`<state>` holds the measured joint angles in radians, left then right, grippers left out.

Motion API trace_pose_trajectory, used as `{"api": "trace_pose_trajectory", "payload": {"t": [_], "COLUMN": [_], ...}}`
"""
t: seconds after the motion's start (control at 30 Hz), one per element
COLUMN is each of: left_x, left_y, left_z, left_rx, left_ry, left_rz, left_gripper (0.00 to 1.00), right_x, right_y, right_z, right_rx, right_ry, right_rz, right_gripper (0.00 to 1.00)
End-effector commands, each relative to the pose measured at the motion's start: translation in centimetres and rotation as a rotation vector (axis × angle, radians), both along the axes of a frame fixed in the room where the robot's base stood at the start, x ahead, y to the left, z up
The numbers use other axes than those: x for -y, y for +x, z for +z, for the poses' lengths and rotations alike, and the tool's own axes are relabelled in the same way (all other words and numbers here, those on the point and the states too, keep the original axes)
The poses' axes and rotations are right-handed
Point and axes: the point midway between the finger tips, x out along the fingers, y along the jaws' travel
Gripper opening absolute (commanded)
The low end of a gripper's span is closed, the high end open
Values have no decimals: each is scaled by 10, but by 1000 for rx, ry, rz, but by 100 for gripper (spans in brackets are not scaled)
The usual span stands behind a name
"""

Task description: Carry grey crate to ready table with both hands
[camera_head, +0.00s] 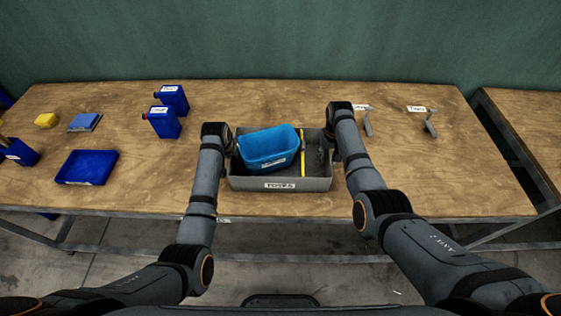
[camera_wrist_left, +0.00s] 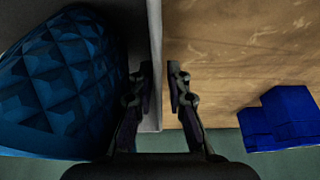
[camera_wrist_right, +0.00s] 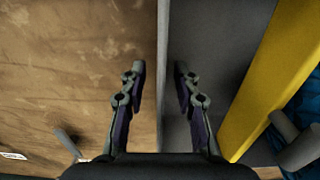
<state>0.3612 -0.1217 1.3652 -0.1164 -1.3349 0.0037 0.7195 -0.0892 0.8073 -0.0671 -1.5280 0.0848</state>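The grey crate (camera_head: 281,184) stands on the wooden table, with a white label on its front wall. It holds a blue bin (camera_head: 268,148) and a yellow tool (camera_head: 303,158). My left gripper (camera_head: 228,150) is at the crate's left wall, fingers pointing down. In the left wrist view the wall (camera_wrist_left: 155,50) runs between its fingers (camera_wrist_left: 160,88), which stand fairly close, with a narrow gap on the outer side. My right gripper (camera_head: 332,148) is at the right wall. In the right wrist view its fingers (camera_wrist_right: 158,85) stand apart around the wall (camera_wrist_right: 163,45).
Metal clamp-like tools (camera_head: 367,123) stand to the right. Another wooden table (camera_head: 530,125) is at the far right, across a gap.

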Motion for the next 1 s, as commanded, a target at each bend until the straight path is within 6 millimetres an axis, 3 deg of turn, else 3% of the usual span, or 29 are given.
{"api": "trace_pose_trajectory", "payload": {"t": [0.07, 0.2, 0.3, 1.0], "left_x": [0, 0, 0, 0], "left_y": [0, 0, 0, 0], "left_z": [0, 0, 0, 5], "left_rx": [0, 0, 0, 2], "left_ry": [0, 0, 0, 1], "left_rz": [0, 0, 0, 0], "left_gripper": [16, 0, 0, 0], "right_x": [0, 0, 0, 1], "right_y": [0, 0, 0, 0], "right_z": [0, 0, 0, 5], "right_rx": [0, 0, -1, 1], "right_ry": [0, 0, 0, -1], "right_rz": [0, 0, 0, 0], "right_gripper": [31, 13, 0, 0]}}
